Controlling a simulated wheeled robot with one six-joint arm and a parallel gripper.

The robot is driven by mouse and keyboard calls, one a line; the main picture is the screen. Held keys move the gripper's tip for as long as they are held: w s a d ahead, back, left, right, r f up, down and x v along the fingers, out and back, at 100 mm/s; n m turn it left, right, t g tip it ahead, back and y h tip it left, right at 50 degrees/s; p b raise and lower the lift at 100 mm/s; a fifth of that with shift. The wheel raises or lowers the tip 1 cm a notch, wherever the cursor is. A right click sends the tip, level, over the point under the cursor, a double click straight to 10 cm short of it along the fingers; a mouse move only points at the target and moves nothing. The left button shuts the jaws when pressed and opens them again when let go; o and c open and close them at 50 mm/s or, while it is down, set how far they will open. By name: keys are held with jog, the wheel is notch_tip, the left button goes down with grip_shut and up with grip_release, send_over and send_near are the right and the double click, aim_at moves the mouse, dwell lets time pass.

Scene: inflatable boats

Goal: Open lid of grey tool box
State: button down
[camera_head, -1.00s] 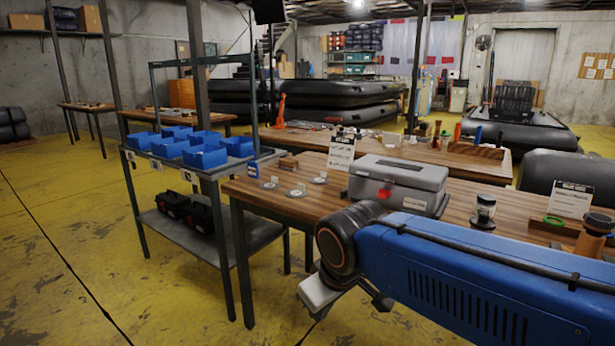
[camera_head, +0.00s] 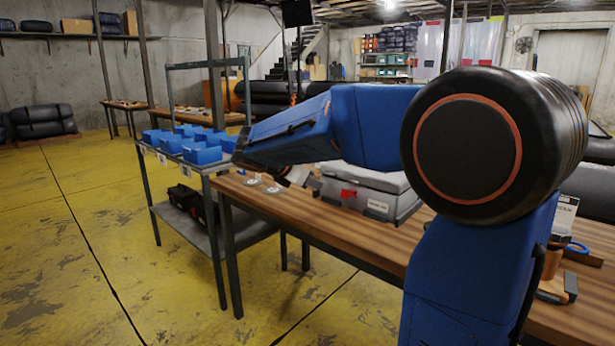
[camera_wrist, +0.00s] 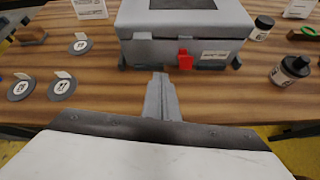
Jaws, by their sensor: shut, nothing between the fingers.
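The grey tool box (camera_head: 372,185) stands on the wooden table, with its lid down. Its red latch (camera_wrist: 185,60) is on the front face, beside a white label. My blue arm hides part of the box in the head view. My gripper (camera_wrist: 161,82) is shut and empty in the wrist view. Its fingertips point at the front of the box, a little left of the red latch and apart from it in the picture. In the head view the gripper end (camera_head: 297,176) is small and partly hidden, left of the box.
The wooden table (camera_head: 315,223) has round discs with small cards (camera_wrist: 62,88) left of the box. Dark-capped jars (camera_wrist: 291,72) stand to its right. A metal shelf cart with blue bins (camera_head: 202,153) stands left of the table. Yellow floor (camera_head: 80,250) is open at the left.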

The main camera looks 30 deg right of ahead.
aim_at(333, 168)
jog(key=shift+n+h, duration=0.4)
jog(key=shift+n, duration=0.5)
jog(key=shift+w+d+f, duration=0.35)
jog(key=shift+w+d, duration=0.8)
jog(key=shift+d, duration=0.25)
jog(key=shift+w+d+f, duration=0.4)
jog(key=shift+w+d, duration=0.75)
jog(key=shift+d, duration=0.3)
jog(key=shift+w+d+f, duration=0.35)
jog(key=shift+w+d, duration=0.8)
jog(key=shift+d, duration=0.25)
jog(key=shift+r, duration=0.15)
jog(key=shift+d+r, duration=0.15)
jog(key=shift+r, duration=1.65)
jog(key=shift+r, duration=0.15)
